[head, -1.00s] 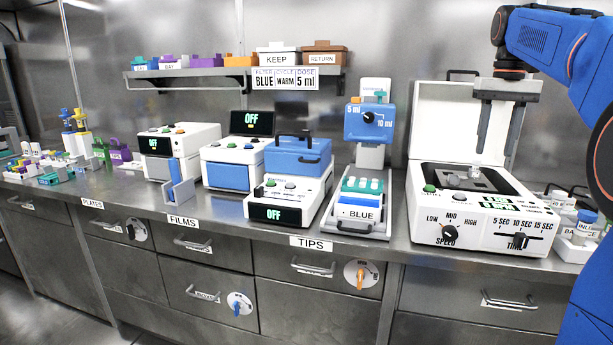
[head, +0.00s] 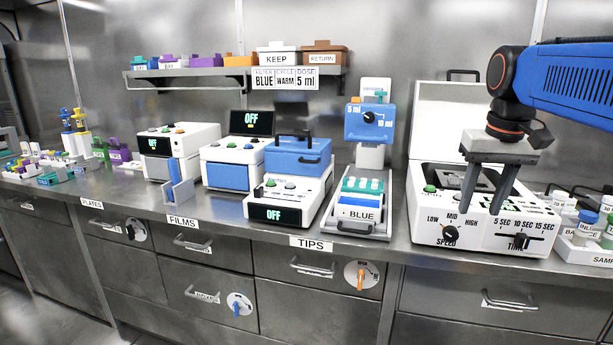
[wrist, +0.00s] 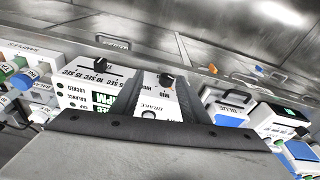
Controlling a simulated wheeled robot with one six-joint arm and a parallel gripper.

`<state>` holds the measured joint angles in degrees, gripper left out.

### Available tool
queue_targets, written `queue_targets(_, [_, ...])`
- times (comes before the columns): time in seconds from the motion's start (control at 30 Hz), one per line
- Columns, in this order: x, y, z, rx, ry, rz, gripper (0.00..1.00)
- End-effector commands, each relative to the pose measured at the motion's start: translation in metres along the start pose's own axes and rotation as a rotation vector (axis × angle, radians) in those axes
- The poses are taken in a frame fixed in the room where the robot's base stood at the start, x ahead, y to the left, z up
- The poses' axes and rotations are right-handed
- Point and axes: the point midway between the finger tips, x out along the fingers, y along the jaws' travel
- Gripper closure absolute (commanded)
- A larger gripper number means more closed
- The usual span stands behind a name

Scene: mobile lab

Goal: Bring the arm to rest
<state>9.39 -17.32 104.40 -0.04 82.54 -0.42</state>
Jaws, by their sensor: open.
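My gripper (head: 487,196) hangs from my blue arm at the right of the head view, pointing down, with its two dark fingers apart and nothing seen between them. It is in front of the white spinner machine (head: 478,238) with the SPEED and TIME dials and hides part of its top and display. In the wrist view, my fingers reach toward the same machine (wrist: 90,92), whose front lettering appears upside down. Whether the fingers touch the machine cannot be told; they look apart from it.
A sample rack (head: 585,250) stands right of the machine. A blue-labelled tip holder (head: 362,212) and a dosing stand (head: 370,125) stand to its left. More devices line the counter (head: 330,255). A shelf (head: 240,73) holds coloured bins. The space before the drawers (head: 310,268) is clear.

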Motion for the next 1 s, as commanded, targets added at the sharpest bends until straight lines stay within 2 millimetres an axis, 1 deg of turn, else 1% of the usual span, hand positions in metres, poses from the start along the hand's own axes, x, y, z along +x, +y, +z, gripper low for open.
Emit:
queue_targets(0.03, [0.008,-0.005,0.017,-0.012,0.014,-0.002,0.59])
queue_targets(0.1, [0.021,-0.011,0.037,-0.027,0.037,-0.005,0.59])
queue_targets(0.37, [0.079,-0.027,0.114,-0.079,0.116,-0.019,0.59])
queue_targets(0.5, [0.115,-0.033,0.155,-0.107,0.159,-0.029,0.59])
queue_targets(0.6, [0.140,-0.035,0.181,-0.124,0.186,-0.035,0.59])
queue_targets(0.7, [0.160,-0.037,0.201,-0.139,0.208,-0.041,0.59])
queue_targets(0.8, [0.175,-0.038,0.214,-0.147,0.222,-0.045,0.59])
queue_targets(0.9, [0.182,-0.038,0.221,-0.152,0.232,-0.047,0.59])
queue_targets(1.0, [0.184,-0.038,0.223,-0.153,0.233,-0.048,0.59])
